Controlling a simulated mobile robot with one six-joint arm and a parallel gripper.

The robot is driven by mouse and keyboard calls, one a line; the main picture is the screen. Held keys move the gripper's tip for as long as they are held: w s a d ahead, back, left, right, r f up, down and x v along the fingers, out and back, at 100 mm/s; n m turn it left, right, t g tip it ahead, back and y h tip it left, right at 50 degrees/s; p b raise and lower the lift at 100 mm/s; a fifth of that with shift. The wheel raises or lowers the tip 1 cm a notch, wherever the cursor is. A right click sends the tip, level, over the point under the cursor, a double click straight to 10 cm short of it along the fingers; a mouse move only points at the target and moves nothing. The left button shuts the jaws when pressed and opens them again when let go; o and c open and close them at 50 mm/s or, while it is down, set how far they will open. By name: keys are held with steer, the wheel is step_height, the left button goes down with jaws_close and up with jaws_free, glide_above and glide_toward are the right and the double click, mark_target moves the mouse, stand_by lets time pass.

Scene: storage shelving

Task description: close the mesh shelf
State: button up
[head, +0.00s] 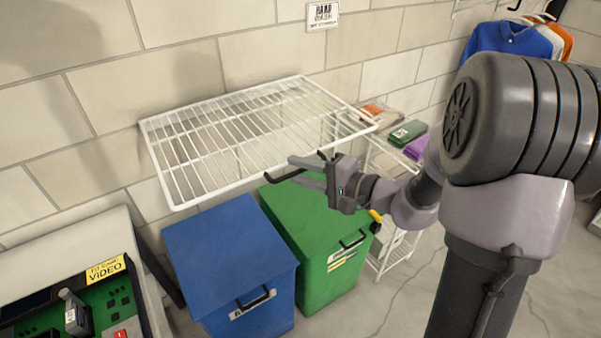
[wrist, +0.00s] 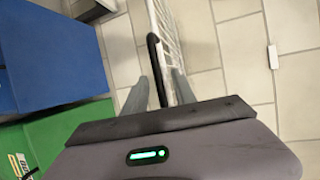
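The mesh shelf (head: 190,172) is a white wire rack that sticks out from the tiled wall, roughly level, above two bins. In the wrist view its wire edge (wrist: 168,35) runs up from between my fingers. My gripper (head: 300,171) is at the shelf's front right edge. In the wrist view my gripper (wrist: 159,80) has its two grey fingers apart, with a black curved handle (wrist: 153,56) between them. The handle seems to belong to the shelf. Whether a finger touches it I cannot tell.
A blue bin (head: 228,255) and a green bin (head: 315,230) stand under the shelf. A white rack with folded cloths (head: 408,133) is to the right. A cabinet with a green panel (head: 90,318) is at lower left. Shirts (head: 508,40) hang at upper right.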

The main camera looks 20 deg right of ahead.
steer(key=shift+a, duration=0.1)
jaws_close()
